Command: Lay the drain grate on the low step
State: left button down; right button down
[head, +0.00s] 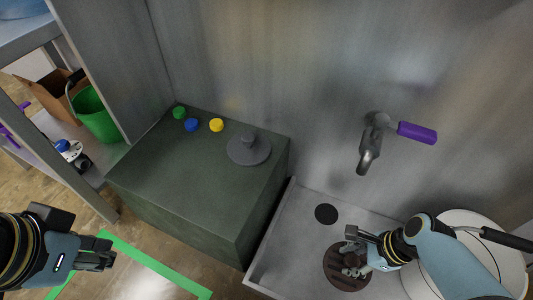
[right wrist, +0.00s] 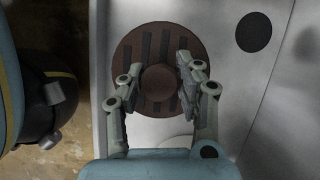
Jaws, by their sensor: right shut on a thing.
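The drain grate (right wrist: 150,105) is a round, reddish-brown slotted disc with a raised knob at its middle. In the head view the grate (head: 344,281) is at the lower right, over the pale grey basin floor. My right gripper (right wrist: 159,75) is shut on the grate's knob, one finger on each side. Whether the grate touches the floor below, I cannot tell. My left gripper (head: 103,254) is at the lower left, far from the grate; its finger gap is unclear. I cannot identify the low step for certain; a dark green block (head: 175,175) stands left of the basin.
The basin (head: 285,240) has a dark round hole (head: 326,214) beside the grate. A tap with a purple handle (head: 417,132) juts from the wall above. A grey knobbed lid (head: 249,152) and several coloured caps sit on the block. A white round vessel (head: 450,222) is at right.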

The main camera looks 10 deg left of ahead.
aim_at(191, 179)
jog(key=k+j+z, duration=0.1)
jog(key=j, duration=0.25)
jog(key=k+j+z, duration=0.1)
jog(key=k+j, duration=0.15)
jog(key=k+j+z, duration=0.1)
jog(key=j, duration=0.3)
jog(key=k, duration=0.1)
